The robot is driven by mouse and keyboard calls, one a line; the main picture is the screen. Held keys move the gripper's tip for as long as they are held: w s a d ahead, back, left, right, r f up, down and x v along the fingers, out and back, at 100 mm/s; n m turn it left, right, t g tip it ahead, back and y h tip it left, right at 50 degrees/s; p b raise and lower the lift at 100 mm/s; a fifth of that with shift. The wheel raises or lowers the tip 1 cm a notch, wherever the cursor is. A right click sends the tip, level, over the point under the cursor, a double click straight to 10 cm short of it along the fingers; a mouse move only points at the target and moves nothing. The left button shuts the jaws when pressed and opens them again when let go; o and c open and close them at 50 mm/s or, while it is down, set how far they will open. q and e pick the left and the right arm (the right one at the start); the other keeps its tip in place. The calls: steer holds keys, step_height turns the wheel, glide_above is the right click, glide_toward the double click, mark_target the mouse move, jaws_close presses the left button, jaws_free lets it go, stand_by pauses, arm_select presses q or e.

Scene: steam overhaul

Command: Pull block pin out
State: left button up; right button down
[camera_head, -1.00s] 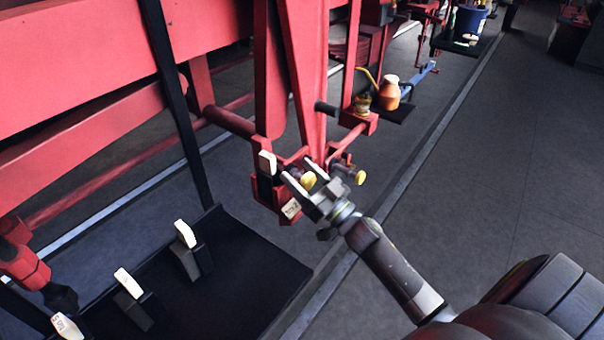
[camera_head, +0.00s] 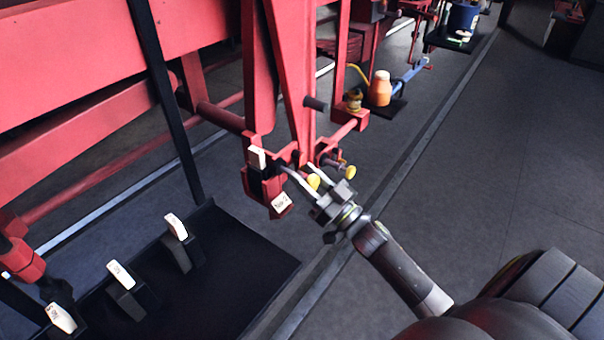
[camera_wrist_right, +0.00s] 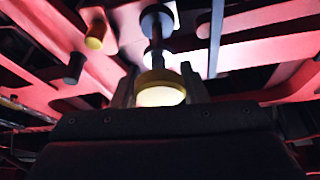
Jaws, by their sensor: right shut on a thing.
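The block pin (camera_head: 313,181) has a yellow head. It sits at the red hanger bracket with the white-tagged block (camera_head: 281,203). My right gripper (camera_head: 311,181) is shut on the pin at its head, coming from the lower right. In the right wrist view the yellow-rimmed head (camera_wrist_right: 160,93) lies between my fingers (camera_wrist_right: 161,90). A dark shaft runs from it up to a dark round part. How deep the shaft sits in the bracket cannot be told. My left gripper is not in view.
A second yellow-capped pin (camera_head: 350,172) sticks out just right of my gripper. A black tray (camera_head: 235,270) at lower left holds several white-topped blocks. An orange oil can (camera_head: 380,88) stands farther back. The floor at right is clear.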

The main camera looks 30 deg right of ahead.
steer(key=shift+f, duration=0.1)
steer(key=c, duration=1.1)
jaws_free()
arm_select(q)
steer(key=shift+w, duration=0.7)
arm_select(e)
steer(key=shift+o, duration=1.2)
arm_select(q)
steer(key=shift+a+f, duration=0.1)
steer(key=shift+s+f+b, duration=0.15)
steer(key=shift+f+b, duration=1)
steer(key=shift+b, duration=0.05)
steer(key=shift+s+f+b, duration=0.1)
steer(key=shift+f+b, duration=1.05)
steer(key=shift+b, duration=0.05)
arm_select(e)
steer(key=v, duration=1.7)
steer(key=shift+s, duration=0.2)
steer(key=shift+f, duration=0.1)
